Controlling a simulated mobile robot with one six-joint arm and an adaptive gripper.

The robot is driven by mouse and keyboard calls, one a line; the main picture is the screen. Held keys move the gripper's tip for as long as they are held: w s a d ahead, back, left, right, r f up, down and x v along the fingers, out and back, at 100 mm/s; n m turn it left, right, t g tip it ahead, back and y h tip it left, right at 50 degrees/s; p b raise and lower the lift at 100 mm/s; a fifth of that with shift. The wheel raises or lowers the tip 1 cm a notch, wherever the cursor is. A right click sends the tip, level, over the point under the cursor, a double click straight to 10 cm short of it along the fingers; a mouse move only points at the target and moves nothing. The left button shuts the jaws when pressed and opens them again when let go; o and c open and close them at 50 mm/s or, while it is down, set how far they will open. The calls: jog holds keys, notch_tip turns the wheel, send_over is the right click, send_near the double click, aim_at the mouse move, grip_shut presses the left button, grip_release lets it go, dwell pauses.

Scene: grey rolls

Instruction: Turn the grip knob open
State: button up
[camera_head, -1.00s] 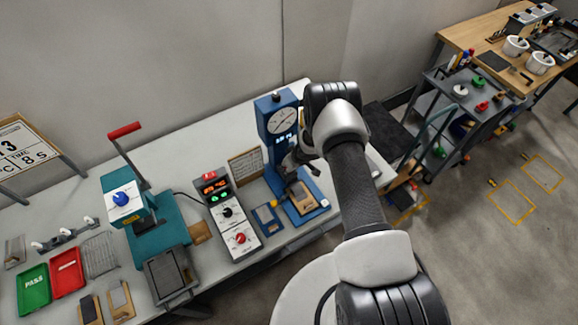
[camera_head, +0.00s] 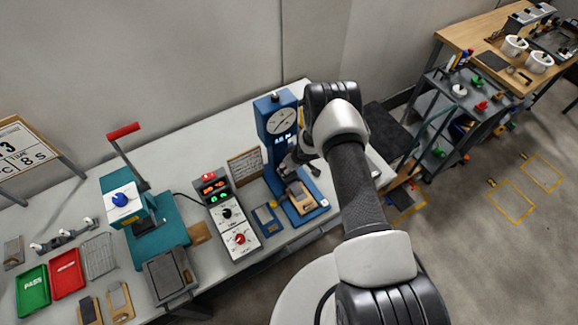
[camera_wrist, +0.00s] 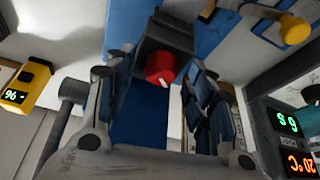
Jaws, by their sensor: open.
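The grip knob (camera_wrist: 160,69) is a red round knob with a white mark. In the wrist view it sits on a dark grey block of the blue test stand (camera_head: 270,150). My gripper (camera_wrist: 160,78) is open, with one finger on each side of the knob in that view. I cannot tell whether either finger touches it. In the head view my gripper (camera_head: 303,160) is beside the lower front of the blue stand, just above its base. The knob is hidden there by my gripper and arm.
A control box (camera_head: 229,213) with lit displays and knobs stands left of the stand. A teal press (camera_head: 160,240) with a red-handled lever is farther left. A yellow meter (camera_wrist: 27,85) shows in the wrist view. Red and green trays lie at the table's left.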

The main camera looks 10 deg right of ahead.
jog(key=v, duration=1.2)
jog(key=shift+s, duration=0.1)
